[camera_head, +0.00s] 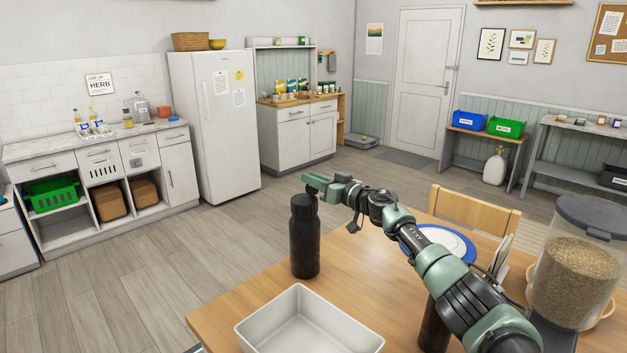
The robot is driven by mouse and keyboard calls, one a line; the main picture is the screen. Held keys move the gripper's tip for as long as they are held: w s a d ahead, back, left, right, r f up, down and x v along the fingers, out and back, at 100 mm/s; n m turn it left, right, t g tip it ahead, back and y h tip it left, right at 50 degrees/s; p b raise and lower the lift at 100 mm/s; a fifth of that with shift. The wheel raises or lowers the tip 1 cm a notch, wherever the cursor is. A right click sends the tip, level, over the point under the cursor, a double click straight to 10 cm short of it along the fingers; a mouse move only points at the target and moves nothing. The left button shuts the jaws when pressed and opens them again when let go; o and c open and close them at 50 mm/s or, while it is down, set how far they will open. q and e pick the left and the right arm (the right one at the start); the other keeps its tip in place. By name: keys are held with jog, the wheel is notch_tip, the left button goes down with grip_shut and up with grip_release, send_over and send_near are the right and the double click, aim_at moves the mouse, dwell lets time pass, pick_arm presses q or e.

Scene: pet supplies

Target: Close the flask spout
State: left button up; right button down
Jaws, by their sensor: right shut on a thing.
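A black flask (305,247) stands upright on the wooden table, with a dark cap and spout at its top. My right arm reaches in from the lower right, across the table. My right gripper (312,189) is at the top of the flask and is shut on it there. The exact grip and the angle of the spout are small and partly hidden by the gripper. My left gripper is not in view.
On the wooden table (235,312), a white tray (262,330) stands in front of the flask. A blue-rimmed plate (462,242), a grain-filled container (575,275) and a second dark bottle (434,328) stand to the right. A chair (475,208) is behind the table.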

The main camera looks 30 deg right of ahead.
dwell(0.3)
jog(key=n+p, duration=0.2)
jog(key=shift+s+a+r+p, duration=0.2)
jog(key=shift+a+r+p, duration=0.1)
jog(key=shift+a, duration=0.1)
jog(key=shift+a+n+p, duration=0.2)
jog(key=shift+n+p, duration=0.15)
jog(key=shift+n, duration=0.05)
jog(key=shift+s+a+f+n+p, duration=0.1)
jog(key=shift+a+n+p, duration=0.15)
jog(key=shift+n, duration=0.25)
jog(key=shift+s+a+n+p, duration=0.15)
jog(key=shift+n+p, duration=0.15)
jog(key=shift+n, duration=0.2)
jog(key=shift+a+f+n+p, duration=0.15)
jog(key=shift+a+n+p, duration=0.2)
jog(key=shift+n, duration=0.65)
jog(key=shift+s, duration=0.1)
jog(key=c, duration=1.6)
grip_release()
